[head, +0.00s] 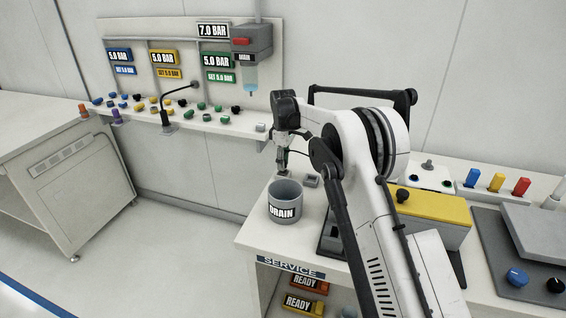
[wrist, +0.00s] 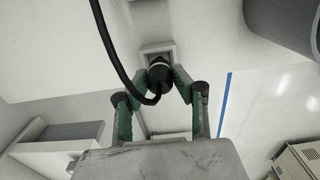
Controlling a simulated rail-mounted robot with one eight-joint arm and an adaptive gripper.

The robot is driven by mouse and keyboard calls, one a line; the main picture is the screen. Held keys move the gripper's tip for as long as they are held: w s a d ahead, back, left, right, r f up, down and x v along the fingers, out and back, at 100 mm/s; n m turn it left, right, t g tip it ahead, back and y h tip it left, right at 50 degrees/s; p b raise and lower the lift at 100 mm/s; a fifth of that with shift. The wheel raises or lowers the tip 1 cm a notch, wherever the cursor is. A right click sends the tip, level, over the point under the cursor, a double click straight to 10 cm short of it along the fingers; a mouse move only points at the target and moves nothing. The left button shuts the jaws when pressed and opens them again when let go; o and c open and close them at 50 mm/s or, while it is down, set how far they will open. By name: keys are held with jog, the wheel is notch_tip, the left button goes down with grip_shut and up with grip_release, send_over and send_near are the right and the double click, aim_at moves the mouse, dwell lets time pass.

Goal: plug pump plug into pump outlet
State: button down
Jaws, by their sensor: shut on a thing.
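In the wrist view my gripper (wrist: 159,80) has its green-padded fingers closed on a black plug (wrist: 160,70) with a pale ring. A black cord (wrist: 107,40) loops up from the plug. A small grey square fitting (wrist: 152,49) shows just beyond the plug, partly covered by it. I cannot tell whether the plug touches or sits in it. In the head view my gripper (head: 283,168) points down behind the grey DRAIN cup (head: 285,208), and the plug is too small to make out. A small grey block (head: 311,181) lies on the bench right of the cup; I cannot tell which fitting is the pump outlet.
The SERVICE bench (head: 255,238) holds the cup close to my gripper. A yellow-topped box (head: 432,212) stands right of my arm. The gauge panel (head: 185,65) with a shelf of coloured fittings is at the back left. The floor between benches is clear.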

jog(key=shift+f+b, duration=0.75)
jog(key=shift+f, duration=0.35)
jog(key=c, duration=1.4)
grip_release()
jog(key=shift+o, duration=0.2)
jog(key=shift+r, duration=0.1)
notch_tip(320, 180, up, 12)
jog(key=shift+f, duration=0.1)
